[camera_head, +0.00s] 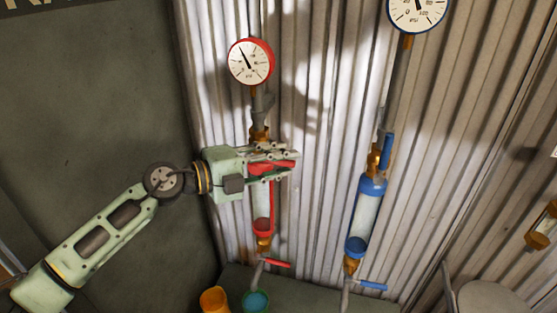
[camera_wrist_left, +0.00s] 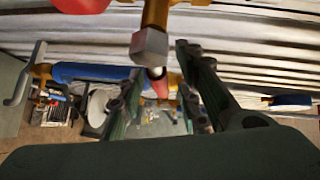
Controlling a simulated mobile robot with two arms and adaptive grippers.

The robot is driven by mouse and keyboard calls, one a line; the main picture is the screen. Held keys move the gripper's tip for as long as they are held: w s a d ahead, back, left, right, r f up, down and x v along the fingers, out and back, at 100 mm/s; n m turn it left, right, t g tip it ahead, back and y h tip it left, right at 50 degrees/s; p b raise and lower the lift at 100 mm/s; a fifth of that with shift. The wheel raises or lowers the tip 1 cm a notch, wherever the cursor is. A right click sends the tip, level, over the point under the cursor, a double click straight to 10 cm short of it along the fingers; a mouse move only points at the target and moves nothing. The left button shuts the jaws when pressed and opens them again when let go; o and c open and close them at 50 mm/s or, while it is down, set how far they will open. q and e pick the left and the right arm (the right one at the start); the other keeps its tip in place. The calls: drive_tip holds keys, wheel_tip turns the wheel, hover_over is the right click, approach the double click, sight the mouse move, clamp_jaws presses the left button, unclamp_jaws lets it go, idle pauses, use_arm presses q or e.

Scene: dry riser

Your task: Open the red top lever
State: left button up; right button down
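The red top lever (camera_head: 284,164) is at the top of the red-capped clear cylinder (camera_head: 263,205), below the red-rimmed gauge (camera_head: 250,62). My left gripper (camera_head: 288,165) reaches in from the left, its fingers above and below the lever, partly hiding it and the cylinder's top. The fingers look apart. In the left wrist view, the left gripper (camera_wrist_left: 158,85) has a gap between its fingers, with a red piece (camera_wrist_left: 160,88), probably the lever, in it beside a grey valve end (camera_wrist_left: 150,45). I cannot tell if they touch. My right gripper is in neither view.
A lower red lever (camera_head: 278,263) is under the cylinder. To the right stand a blue-capped cylinder (camera_head: 366,215), an upper blue lever (camera_head: 387,150) and a lower one (camera_head: 373,285). A corrugated wall (camera_head: 330,100) is close behind. A yellow bucket (camera_head: 214,299) and teal bucket (camera_head: 256,301) stand below.

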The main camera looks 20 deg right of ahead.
use_arm(q)
clamp_jaws()
